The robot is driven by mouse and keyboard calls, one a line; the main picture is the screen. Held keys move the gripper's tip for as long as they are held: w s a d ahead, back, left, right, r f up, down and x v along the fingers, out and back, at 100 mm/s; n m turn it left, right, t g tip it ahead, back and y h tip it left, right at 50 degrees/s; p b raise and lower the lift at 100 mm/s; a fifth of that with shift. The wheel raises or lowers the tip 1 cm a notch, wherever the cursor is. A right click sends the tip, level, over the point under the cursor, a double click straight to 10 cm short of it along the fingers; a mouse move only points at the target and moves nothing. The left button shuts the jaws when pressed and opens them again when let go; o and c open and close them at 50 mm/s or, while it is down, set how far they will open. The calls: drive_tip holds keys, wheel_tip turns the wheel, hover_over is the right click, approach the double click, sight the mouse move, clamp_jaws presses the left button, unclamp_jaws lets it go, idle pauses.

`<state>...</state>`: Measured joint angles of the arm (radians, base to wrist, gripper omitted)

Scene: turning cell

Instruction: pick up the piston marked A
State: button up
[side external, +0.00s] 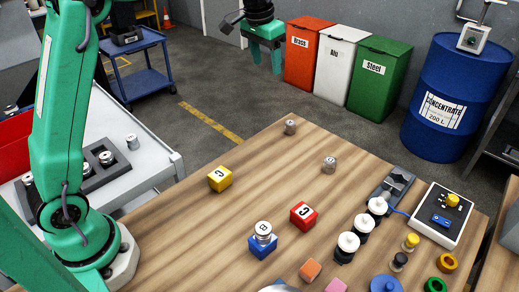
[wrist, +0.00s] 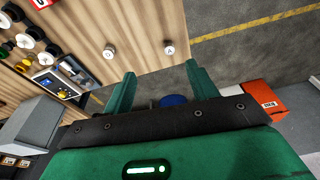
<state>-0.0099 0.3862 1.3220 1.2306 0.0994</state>
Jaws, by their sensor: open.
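The piston marked A (wrist: 169,48) is a small grey metal cylinder standing on the wooden table near its corner. In the side view it appears to be the piston (side external: 290,127) at the table's far corner; its letter is too small to read there. A similar piston (wrist: 109,52), its letter apparently D, stands apart from it; it also shows in the side view (side external: 329,164). My gripper (side external: 270,68) hangs high above the table's far end, open and empty. In the wrist view my gripper's fingers (wrist: 161,70) are spread, with piston A beyond the gap between them.
The table (side external: 170,225) also carries a yellow block (side external: 220,179), a red block (side external: 303,215) and a blue block (side external: 262,247) with a piston on it. Black-and-white parts and a control box (side external: 443,215) stand at right. Bins and a blue drum (side external: 440,100) stand behind.

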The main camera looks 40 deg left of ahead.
drive_tip(key=w+f+g, duration=0.1)
drive_tip(key=w+f, duration=0.7)
drive_tip(key=w, duration=0.1)
drive_tip(key=g, duration=0.1)
hover_over(290, 123)
drive_tip(key=shift+m, duration=0.4)
wheel_tip(290, 123, down, 11)
drive_tip(key=shift+s+d+r, duration=0.1)
drive_tip(key=shift+d, duration=0.05)
drive_tip(key=shift+f, duration=1.75)
drive_tip(key=shift+w+a+f, duration=0.1)
drive_tip(key=shift+f, duration=1.2)
drive_tip(key=shift+w+a+f, duration=0.1)
drive_tip(key=shift+f, duration=1.15)
drive_tip(key=c, duration=1.1)
